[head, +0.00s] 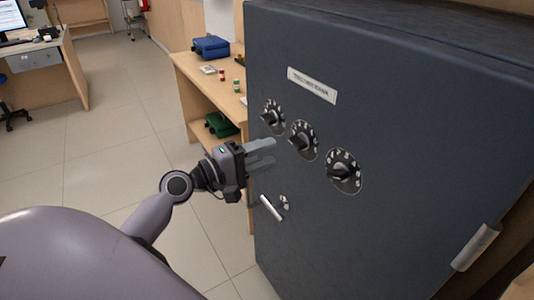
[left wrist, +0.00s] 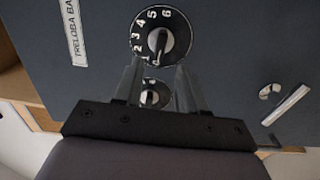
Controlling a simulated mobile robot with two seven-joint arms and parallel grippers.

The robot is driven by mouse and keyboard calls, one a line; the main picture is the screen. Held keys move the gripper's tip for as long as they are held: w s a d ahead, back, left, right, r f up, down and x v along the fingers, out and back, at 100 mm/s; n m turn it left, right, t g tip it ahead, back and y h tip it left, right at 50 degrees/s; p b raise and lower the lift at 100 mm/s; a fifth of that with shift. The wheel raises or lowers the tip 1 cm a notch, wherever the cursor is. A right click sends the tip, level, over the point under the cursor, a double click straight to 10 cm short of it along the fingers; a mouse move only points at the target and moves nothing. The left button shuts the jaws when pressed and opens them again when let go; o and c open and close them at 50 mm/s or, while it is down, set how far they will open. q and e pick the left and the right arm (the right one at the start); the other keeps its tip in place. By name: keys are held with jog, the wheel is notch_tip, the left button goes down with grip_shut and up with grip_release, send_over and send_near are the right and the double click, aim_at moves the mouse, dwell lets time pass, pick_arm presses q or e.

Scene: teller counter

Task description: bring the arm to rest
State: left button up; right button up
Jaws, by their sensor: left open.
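My left gripper (head: 262,154) is open and empty in front of the dark safe's door, near the dials. It also shows in the left wrist view (left wrist: 158,82), with its two fingers apart. A numbered dial (left wrist: 160,36) stands just beyond the fingertips there, and another dial (left wrist: 150,94) shows between the fingers. I cannot tell whether the fingers touch the door. My left arm (head: 150,215) reaches in from the lower left in the head view. My right gripper is not in view.
The safe (head: 390,90) fills the right side, with three dials, a lever handle (head: 271,207) below them and a hinge (head: 475,247). A wooden shelf table (head: 195,75) holds a blue case (head: 210,47). Open tiled floor (head: 110,130) lies left.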

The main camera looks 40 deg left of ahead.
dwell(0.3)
pick_arm(q)
jog(key=s+d+f+m+g+y, duration=0.1)
jog(key=s+d+f+m+g, duration=0.15)
jog(key=f, duration=0.55)
jog(key=s+d+f+m+g+y, duration=0.1)
jog(key=s+d+f+m+y, duration=0.2)
jog(key=f, duration=0.4)
jog(key=s+d+f+m+g, duration=0.2)
jog(key=s+d+f+m, duration=0.4)
jog(key=s+f+m, duration=0.4)
jog(key=s+f, duration=0.1)
jog(key=s, duration=0.1)
jog(key=shift+s+f+m+g+y, duration=0.3)
jog(key=shift+s+f+m+g, duration=0.05)
jog(key=shift+s, duration=0.05)
jog(key=shift+a, duration=0.1)
